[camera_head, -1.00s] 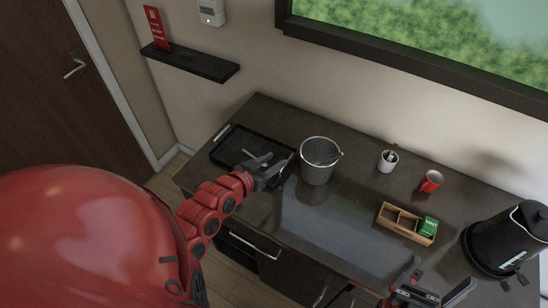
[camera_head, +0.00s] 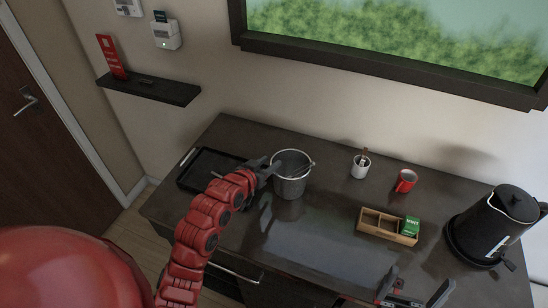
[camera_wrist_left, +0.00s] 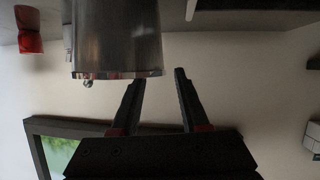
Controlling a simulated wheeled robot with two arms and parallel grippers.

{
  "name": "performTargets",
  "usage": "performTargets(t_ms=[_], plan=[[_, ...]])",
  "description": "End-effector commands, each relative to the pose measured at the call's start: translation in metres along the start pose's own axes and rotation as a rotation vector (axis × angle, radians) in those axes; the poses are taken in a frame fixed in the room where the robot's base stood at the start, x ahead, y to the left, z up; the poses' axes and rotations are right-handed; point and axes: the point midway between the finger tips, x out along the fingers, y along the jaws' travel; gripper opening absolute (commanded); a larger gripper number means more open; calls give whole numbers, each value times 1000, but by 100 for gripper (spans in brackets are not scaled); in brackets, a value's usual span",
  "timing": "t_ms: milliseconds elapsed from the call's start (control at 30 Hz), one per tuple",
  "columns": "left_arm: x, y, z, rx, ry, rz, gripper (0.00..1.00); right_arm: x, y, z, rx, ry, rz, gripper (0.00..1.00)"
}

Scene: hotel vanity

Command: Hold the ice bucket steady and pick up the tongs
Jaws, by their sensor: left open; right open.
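The ice bucket (camera_head: 291,185) is a silvery metal pail standing upright on the dark counter. It also shows upside down in the left wrist view (camera_wrist_left: 115,35). My left gripper (camera_head: 270,170) is open at the bucket's left side, near the rim. In the left wrist view its spread fingers (camera_wrist_left: 160,76) point at the bucket; one fingertip meets the bucket's outline, and I cannot tell whether it touches. A thin dark piece (camera_head: 309,167) crosses the bucket's right rim; I cannot tell whether it is the tongs or a handle. My right gripper (camera_head: 417,287) is open and empty over the front right counter.
A black tray (camera_head: 190,184) lies left of the bucket, partly behind my left arm. A white cup (camera_head: 360,170), a red mug (camera_head: 405,182), a wooden box (camera_head: 371,226) with a green packet (camera_head: 411,227) and a black kettle (camera_head: 490,228) stand to the right. The middle counter is clear.

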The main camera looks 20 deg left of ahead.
Motion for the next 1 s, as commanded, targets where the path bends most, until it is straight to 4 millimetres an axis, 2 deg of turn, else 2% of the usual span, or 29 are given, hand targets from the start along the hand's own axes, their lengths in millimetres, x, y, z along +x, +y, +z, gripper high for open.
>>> performTargets(t_ms=[100,300,667,700,767,933,1000], plan=[[16,1,-1,0,-4,1,45,8,0,-1,0,0,0,100],[33,0,0,1,-3,0,45,12,1,-2,0,0,0,100],[38,0,1,1,-1,-1,45,12,1,-2,0,0,0,100],[38,0,1,1,-1,-1,43,12,1,-2,0,0,0,100],[38,0,1,1,-1,-1,32,12,1,-2,0,0,0,100],[38,0,2,1,-2,-1,2,12,1,-2,0,0,0,100],[38,0,2,1,-2,-1,0,12,1,-2,0,0,0,100]])
